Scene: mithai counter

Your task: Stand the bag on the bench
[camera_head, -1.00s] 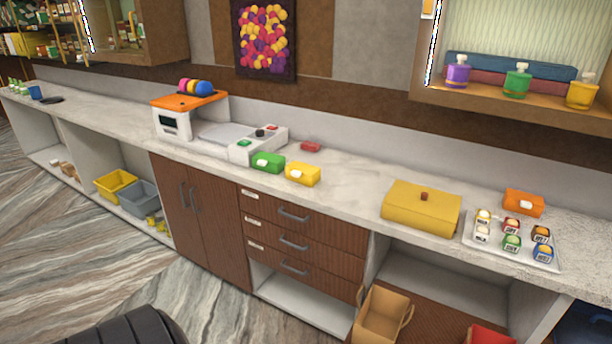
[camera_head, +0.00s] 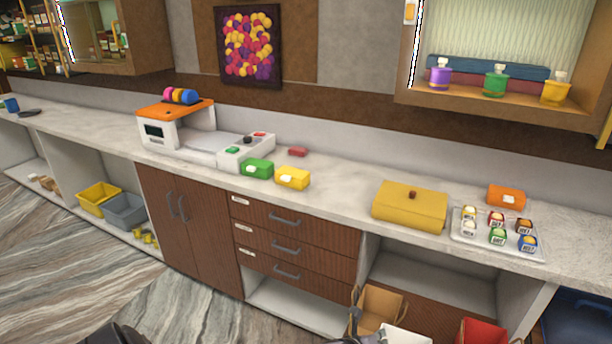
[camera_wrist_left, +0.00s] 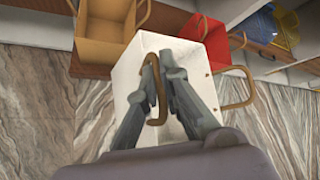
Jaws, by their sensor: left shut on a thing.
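My left gripper (camera_wrist_left: 155,95) is shut on a brown loop handle (camera_wrist_left: 153,75) of a white bag (camera_wrist_left: 215,45) in the left wrist view. The white bag hangs open-topped just beyond the fingers, with its second handle to the right. In the head view only the top of the white bag (camera_head: 407,336) shows at the bottom edge, beside my gripper (camera_head: 356,318). The bench (camera_head: 340,184), a long pale marble counter, is above and behind the bag. My right gripper is not in view.
A tan bag (camera_head: 380,308) and a red bag (camera_head: 478,331) stand low by the counter. On the counter are a yellow box (camera_head: 410,206), a tray of small jars (camera_head: 462,238), an orange box (camera_head: 506,197) and scales (camera_head: 200,148). Bare counter lies left of the yellow box.

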